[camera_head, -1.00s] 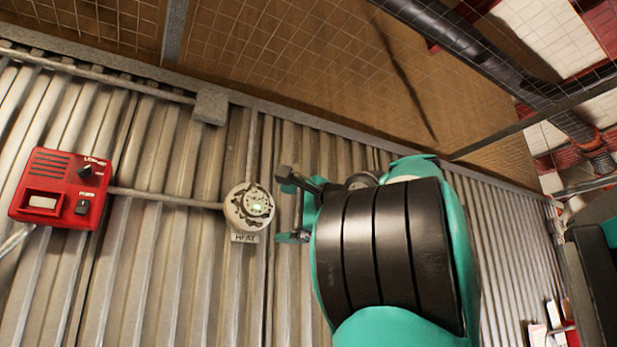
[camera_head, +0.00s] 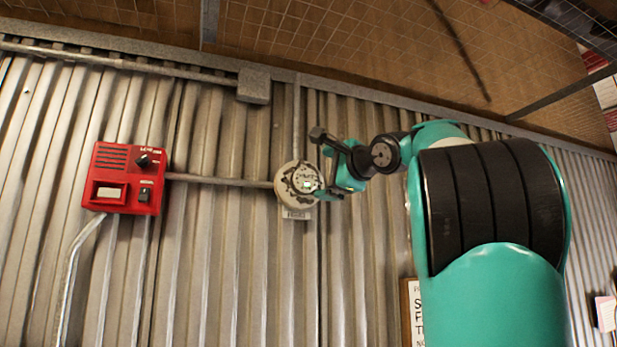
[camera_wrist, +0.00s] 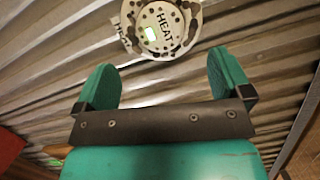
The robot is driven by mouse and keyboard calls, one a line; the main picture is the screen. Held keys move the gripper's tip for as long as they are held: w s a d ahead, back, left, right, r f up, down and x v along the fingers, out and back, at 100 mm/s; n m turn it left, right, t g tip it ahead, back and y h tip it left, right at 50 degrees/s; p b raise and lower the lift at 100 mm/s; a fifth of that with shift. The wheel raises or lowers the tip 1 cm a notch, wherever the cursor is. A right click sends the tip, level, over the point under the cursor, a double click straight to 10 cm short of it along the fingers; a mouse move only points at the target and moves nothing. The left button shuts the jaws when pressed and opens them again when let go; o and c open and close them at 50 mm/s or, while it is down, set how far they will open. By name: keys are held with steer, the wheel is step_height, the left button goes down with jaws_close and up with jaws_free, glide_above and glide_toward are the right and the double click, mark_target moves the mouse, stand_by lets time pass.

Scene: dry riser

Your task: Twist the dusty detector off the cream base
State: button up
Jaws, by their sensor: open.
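The dusty detector (camera_head: 304,179) is a round white disc with dark blotches and a small green light, mounted on the corrugated wall. It also shows in the wrist view (camera_wrist: 160,26), marked HEAT, at the top beyond the fingertips. The cream base (camera_head: 283,188) shows as a pale rim around it. My gripper (camera_head: 322,162) overlaps the detector's right side in the head view. In the wrist view, my gripper (camera_wrist: 168,80) is open and empty, its two green fingers apart, with the detector ahead of the gap. I cannot tell from the head view whether a finger touches it.
A red call box (camera_head: 126,178) is on the wall to the left, joined by a conduit (camera_head: 222,181) to the detector. A grey junction box (camera_head: 254,86) sits above. A label (camera_head: 296,214) hangs below the detector. A framed sign (camera_head: 414,312) is lower right.

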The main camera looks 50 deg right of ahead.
mark_target(308, 180)
steer(key=p+x, duration=0.2)
steer(key=x, duration=0.6)
steer(key=c, duration=1.1)
steer(key=shift+o, duration=0.2)
steer(key=shift+s, duration=0.1)
steer(key=shift+s+a+b, duration=0.1)
steer(key=shift+s+a, duration=0.4)
steer(key=shift+s, duration=0.3)
steer(key=shift+s+a+b, duration=0.1)
steer(key=shift+s+a, duration=0.45)
steer(key=shift+s, duration=0.3)
steer(key=shift+s+a+b, duration=0.1)
steer(key=shift+s+a, duration=0.4)
steer(key=shift+s, duration=0.3)
